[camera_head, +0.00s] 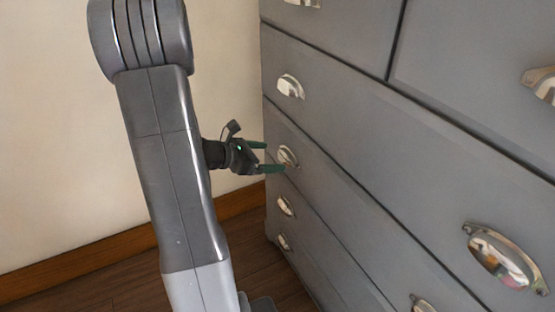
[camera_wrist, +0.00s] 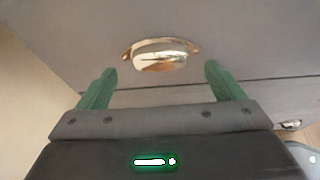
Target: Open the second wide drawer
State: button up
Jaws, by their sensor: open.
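The grey chest of drawers has a second wide drawer (camera_head: 345,195), which looks shut, flush with the front. Its left metal cup handle (camera_head: 288,155) is right by my gripper (camera_head: 271,157). Its right handle (camera_head: 422,304) shows at the bottom edge of the head view. My gripper's green fingers are open and empty, pointing at the left handle. In the wrist view, the handle (camera_wrist: 158,54) sits centred just beyond the gap between the fingertips (camera_wrist: 160,67). I cannot tell whether a finger touches it.
The first wide drawer, with handles at left (camera_head: 290,86) and right (camera_head: 500,257), is above. Lower drawers have handles (camera_head: 285,207) below my gripper. A cream wall (camera_head: 50,150) with a wooden baseboard (camera_head: 60,272) stands at left, close to the chest's side.

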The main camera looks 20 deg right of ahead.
aim_at(281, 157)
jog(key=shift+b+x, duration=0.35)
jog(key=shift+x, duration=1.6)
